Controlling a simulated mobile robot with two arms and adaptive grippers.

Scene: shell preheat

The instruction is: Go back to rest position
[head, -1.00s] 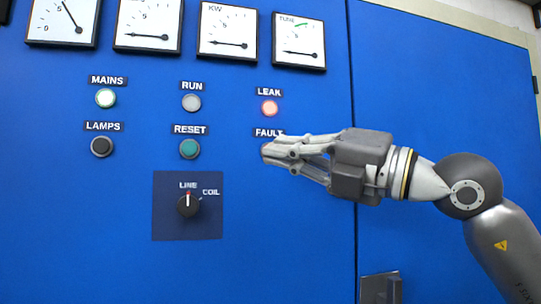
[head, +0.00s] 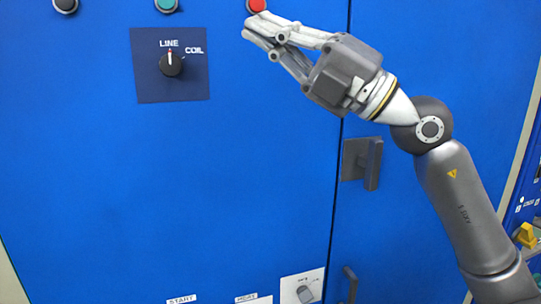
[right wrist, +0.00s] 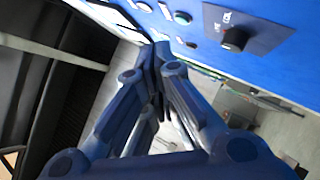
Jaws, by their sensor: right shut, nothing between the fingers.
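My right gripper (head: 250,27) is shut and empty in the head view, its fingertips just below and in front of a red button (head: 256,5) on the blue cabinet (head: 180,210). I cannot tell whether the fingertips touch the panel. The right arm comes in from the lower right. In the right wrist view the closed fingers (right wrist: 158,62) point away from the camera, with the blue panel at the upper right. My left gripper is not in view.
The LINE/COIL selector (head: 171,65) sits on a dark plate left of the gripper; its knob (right wrist: 233,39) also shows in the wrist view. START and other labels line the bottom edge.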

